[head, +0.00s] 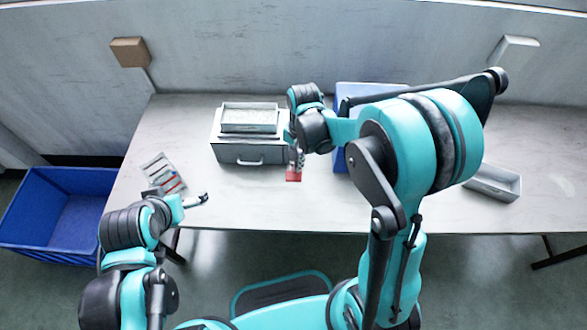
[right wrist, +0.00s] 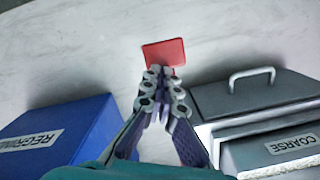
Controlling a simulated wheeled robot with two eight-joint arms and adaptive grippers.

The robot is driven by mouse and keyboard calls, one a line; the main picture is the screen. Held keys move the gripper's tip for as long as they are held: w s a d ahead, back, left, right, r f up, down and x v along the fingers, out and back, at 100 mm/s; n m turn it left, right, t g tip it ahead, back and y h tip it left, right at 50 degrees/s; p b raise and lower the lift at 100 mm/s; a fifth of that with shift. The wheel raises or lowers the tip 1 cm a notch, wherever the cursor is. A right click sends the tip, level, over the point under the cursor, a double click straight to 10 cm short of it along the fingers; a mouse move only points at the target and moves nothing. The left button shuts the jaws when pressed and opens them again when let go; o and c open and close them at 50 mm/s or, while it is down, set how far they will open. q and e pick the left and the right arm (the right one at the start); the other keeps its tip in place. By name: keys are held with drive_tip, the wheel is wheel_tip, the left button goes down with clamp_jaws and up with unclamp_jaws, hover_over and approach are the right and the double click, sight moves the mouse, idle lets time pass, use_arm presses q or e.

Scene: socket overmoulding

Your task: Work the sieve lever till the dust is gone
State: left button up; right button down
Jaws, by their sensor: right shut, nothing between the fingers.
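The sieve unit (head: 228,152) is a grey box with a front handle; it stands at the back middle of the table. An open tray (head: 249,104) of pale grains sits on top. In the right wrist view the unit's grey front (right wrist: 250,98) and a COARSE label show. My right gripper (head: 298,160) is shut and empty beside the unit's right side. A flat red piece (head: 293,174) is at its fingertips, also in the right wrist view (right wrist: 164,52); I cannot tell whether it is the lever or whether they touch. My left gripper (head: 202,199) is over the table's front left; its jaw state is unclear.
A blue box (head: 340,158), labelled REGRIND in the right wrist view (right wrist: 50,138), stands right of the sieve, partly behind my right arm. A grey tray (head: 497,183) lies at right. A card with red marks (head: 160,168) is at left. A blue bin (head: 60,205) stands off the table's left.

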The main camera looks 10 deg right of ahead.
drive_tip(key=shift+w+d+r, duration=0.2)
drive_tip(key=shift+w+d, duration=0.3)
drive_tip(key=shift+w, duration=0.05)
drive_tip(key=shift+r, duration=0.1)
wheel_tip(320, 180, up, 12)
drive_tip(key=shift+w+d, duration=0.4)
drive_tip(key=shift+w, duration=0.05)
idle(0.5)
drive_tip(key=s+a+f+p, duration=0.1)
drive_tip(key=p, duration=0.5)
drive_tip(key=s+a+f+p, duration=0.1)
drive_tip(key=p, duration=0.6)
drive_tip(key=shift+s+a+p, duration=0.2)
drive_tip(key=shift+s+p, duration=0.1)
